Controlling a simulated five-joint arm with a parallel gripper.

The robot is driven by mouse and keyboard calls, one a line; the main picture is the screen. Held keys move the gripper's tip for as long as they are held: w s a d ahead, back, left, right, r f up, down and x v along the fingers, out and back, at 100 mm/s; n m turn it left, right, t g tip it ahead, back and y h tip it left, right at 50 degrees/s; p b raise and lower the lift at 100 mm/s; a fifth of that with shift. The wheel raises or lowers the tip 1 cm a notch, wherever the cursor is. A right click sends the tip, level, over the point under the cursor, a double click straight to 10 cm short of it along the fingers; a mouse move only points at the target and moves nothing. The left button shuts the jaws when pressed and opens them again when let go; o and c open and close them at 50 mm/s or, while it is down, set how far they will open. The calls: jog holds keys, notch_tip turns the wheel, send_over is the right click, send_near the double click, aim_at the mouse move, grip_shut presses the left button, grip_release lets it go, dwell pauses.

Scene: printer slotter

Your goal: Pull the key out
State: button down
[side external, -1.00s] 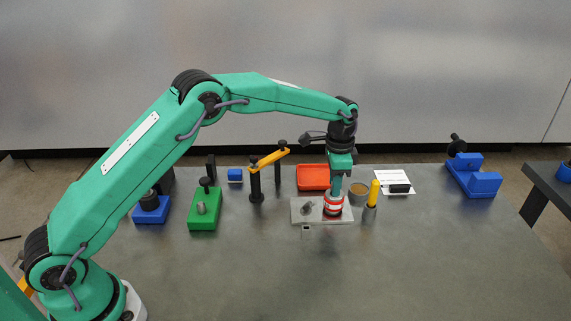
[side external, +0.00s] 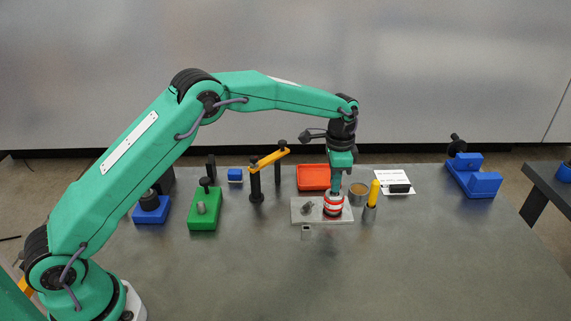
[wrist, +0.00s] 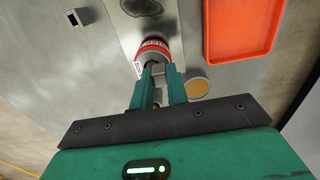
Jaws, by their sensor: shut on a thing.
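A red and white ringed cylinder with lettering (side external: 333,204) stands upright on the right part of a flat light-grey plate (side external: 300,216). It also shows in the wrist view (wrist: 153,50) just beyond my fingertips. My gripper (side external: 336,190) points down over the cylinder's top, with its fingers close together. In the wrist view my fingers (wrist: 163,72) reach the cylinder's top and are shut on the key there. The key is almost wholly hidden by the fingers, so how deep it sits in the cylinder cannot be told.
A round brown-topped tin (side external: 358,189) and a yellow-handled tool in a grey holder (side external: 369,214) stand close on the right. An orange-red tray (side external: 313,168) lies behind. A green block (side external: 203,217) and a black-and-yellow stand (side external: 256,190) are left.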

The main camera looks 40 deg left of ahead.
jog(key=shift+r, duration=2.9)
jog(key=shift+r, duration=0.1)
